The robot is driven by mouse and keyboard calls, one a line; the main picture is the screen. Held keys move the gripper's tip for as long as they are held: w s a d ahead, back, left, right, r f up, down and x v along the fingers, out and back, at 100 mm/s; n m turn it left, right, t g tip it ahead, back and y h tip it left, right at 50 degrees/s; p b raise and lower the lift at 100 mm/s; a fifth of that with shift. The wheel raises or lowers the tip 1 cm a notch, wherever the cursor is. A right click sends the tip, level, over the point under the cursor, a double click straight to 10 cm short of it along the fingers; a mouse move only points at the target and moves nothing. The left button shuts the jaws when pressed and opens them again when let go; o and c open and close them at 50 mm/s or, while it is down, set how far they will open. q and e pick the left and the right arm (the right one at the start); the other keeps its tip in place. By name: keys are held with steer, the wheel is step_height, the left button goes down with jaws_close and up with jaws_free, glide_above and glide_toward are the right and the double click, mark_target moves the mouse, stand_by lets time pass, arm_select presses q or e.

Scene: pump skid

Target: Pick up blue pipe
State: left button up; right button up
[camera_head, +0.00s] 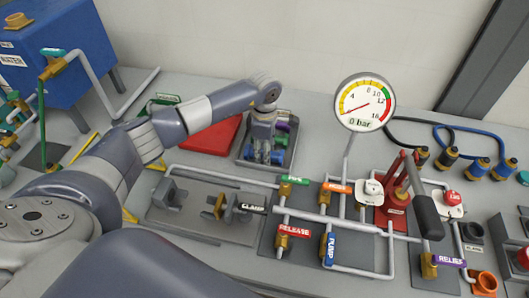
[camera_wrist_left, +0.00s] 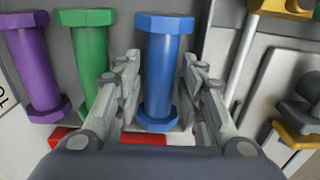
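The blue pipe (camera_wrist_left: 165,70) has flanged ends and stands in the middle of the left wrist view, next to a green pipe (camera_wrist_left: 90,60) and a purple pipe (camera_wrist_left: 34,65). My left gripper (camera_wrist_left: 160,105) is open, with one finger on each side of the blue pipe; small gaps show, and I cannot tell whether either finger touches it. In the head view my left gripper (camera_head: 263,152) points down over the grey tray (camera_head: 293,147) of pipes and hides most of the blue pipe. My right gripper is in neither view.
A red plate (camera_head: 212,136) lies left of the tray. In front are the clamp fixture (camera_head: 195,213) and piping with labelled valves. A pressure gauge (camera_head: 366,102) reading near zero stands to the right, close to a red hand pump (camera_head: 395,205). Hoses (camera_head: 460,130) lie at the back right.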

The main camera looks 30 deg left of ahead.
arm_select(q)
jaws_close()
steer(key=shift+r, duration=0.1)
